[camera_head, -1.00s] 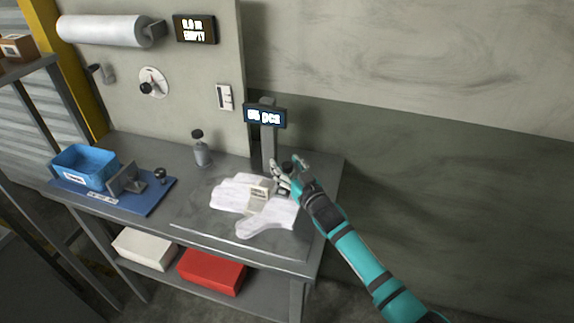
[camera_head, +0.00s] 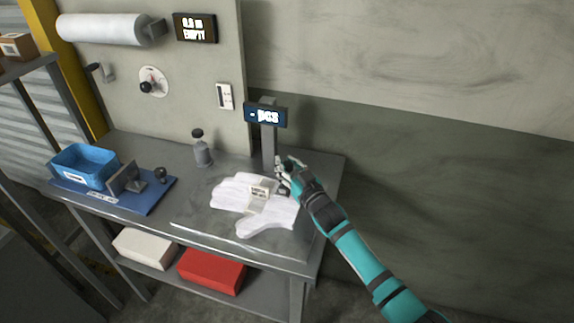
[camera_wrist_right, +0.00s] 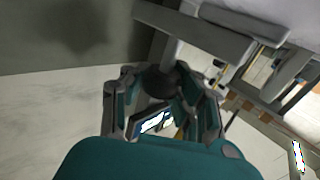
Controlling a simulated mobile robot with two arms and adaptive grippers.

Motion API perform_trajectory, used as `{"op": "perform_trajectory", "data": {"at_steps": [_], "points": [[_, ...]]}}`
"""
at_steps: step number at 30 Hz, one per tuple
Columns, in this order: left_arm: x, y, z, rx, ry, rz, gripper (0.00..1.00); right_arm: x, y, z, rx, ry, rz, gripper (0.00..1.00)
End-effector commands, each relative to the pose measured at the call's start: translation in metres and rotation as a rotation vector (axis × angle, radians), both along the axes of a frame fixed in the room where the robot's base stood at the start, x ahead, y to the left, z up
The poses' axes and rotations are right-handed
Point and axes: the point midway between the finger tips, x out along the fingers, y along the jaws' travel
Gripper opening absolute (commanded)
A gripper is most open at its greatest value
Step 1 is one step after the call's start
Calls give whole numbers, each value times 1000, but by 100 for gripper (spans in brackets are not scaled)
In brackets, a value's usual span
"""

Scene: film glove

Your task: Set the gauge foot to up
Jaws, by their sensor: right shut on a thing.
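The gauge is a grey post (camera_head: 268,146) at the back right of the bench, with a dark display (camera_head: 265,115) reading "- pcs". A stack of white gloves (camera_head: 238,192) with a printed band lies in front of it. My right gripper (camera_head: 285,172) is beside the post, above the bench. In the right wrist view, its fingers (camera_wrist_right: 160,95) are closed around a dark round knob (camera_wrist_right: 158,82) near a grey bar (camera_wrist_right: 205,35). The gripper largely hides the gauge foot in the head view, so its exact height cannot be told. My left gripper is not in view.
A grey bottle (camera_head: 202,150) stands left of the post. A blue mat (camera_head: 150,203) bears a blue bin (camera_head: 84,165) and a stamp-like block (camera_head: 125,178). A dial (camera_head: 153,81) and a white switch plate (camera_head: 224,96) are on the back panel. The front bench strip is clear.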

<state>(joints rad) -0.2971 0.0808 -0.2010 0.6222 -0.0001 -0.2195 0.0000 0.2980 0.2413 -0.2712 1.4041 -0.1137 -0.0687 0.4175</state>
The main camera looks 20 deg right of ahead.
Motion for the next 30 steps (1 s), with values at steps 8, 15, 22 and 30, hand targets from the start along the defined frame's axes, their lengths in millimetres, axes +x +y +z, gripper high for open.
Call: {"op": "perform_trajectory", "data": {"at_steps": [8,15,22,30], "points": [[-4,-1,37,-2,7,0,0,-1,0,44,-4,1,0,0],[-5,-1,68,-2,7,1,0,-1,0,85,-4,2,0,0],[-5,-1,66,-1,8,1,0,-1,0,84,-4,1,0,0],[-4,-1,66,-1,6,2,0,0,0,84,-3,1,0,45]]}}
